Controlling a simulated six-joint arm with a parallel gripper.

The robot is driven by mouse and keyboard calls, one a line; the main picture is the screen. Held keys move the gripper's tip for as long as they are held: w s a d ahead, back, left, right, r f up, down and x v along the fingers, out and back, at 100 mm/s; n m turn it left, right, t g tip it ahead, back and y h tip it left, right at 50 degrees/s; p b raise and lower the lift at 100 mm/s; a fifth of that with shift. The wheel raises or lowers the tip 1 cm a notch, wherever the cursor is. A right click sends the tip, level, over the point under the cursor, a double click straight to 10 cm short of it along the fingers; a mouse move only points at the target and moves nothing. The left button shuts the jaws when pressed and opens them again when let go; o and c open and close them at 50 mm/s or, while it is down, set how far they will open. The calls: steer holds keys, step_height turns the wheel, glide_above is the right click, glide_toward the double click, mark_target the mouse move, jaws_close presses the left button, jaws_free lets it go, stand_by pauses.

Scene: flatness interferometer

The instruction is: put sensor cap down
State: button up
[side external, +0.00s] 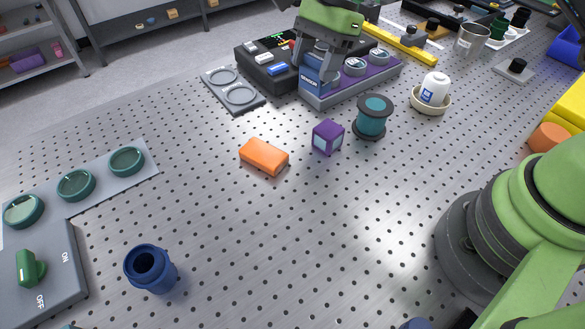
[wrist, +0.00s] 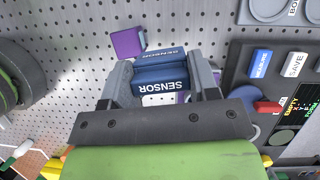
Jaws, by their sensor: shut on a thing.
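The sensor cap (side external: 311,72) is a blue block with a white SENSOR label. My gripper (side external: 318,62) is shut on it, with one grey finger on each side. In the wrist view the cap (wrist: 160,77) sits between the fingertips of my gripper (wrist: 163,70), with a second SENSOR marking on its far face. In the side view the cap is at the left end of a grey instrument with a purple top (side external: 385,77) and round ports. I cannot tell whether the cap touches the instrument; its underside is hidden.
A grey plate with two round recesses (side external: 233,90) lies left of the instrument. A black control box (side external: 262,62) with buttons stands behind. A purple cube (side external: 328,138), a teal spool (side external: 372,117) and an orange block (side external: 264,157) stand in front. The perforated table is clear at the centre.

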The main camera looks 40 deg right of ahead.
steer(key=s+a+r+n+g+h, duration=0.1)
steer(key=s+a+n+g+h, duration=0.4)
steer(key=s+a+n, duration=1.55)
steer(key=shift+n+t+h, duration=0.25)
steer(key=shift+t+h, duration=0.35)
steer(key=shift+t, duration=0.2)
steer(key=shift+s+a+f, duration=0.1)
steer(key=shift+s+f, duration=0.2)
steer(key=shift+f, duration=1.35)
steer(key=shift+s+a+f, duration=0.1)
steer(key=shift+s+f, duration=0.2)
steer(key=shift+f, duration=1.4)
steer(key=shift+s+f, duration=0.3)
steer(key=shift+f, duration=1.35)
steer(key=shift+f, duration=0.1)
steer(key=o, duration=1)
steer(key=v, duration=1.2)
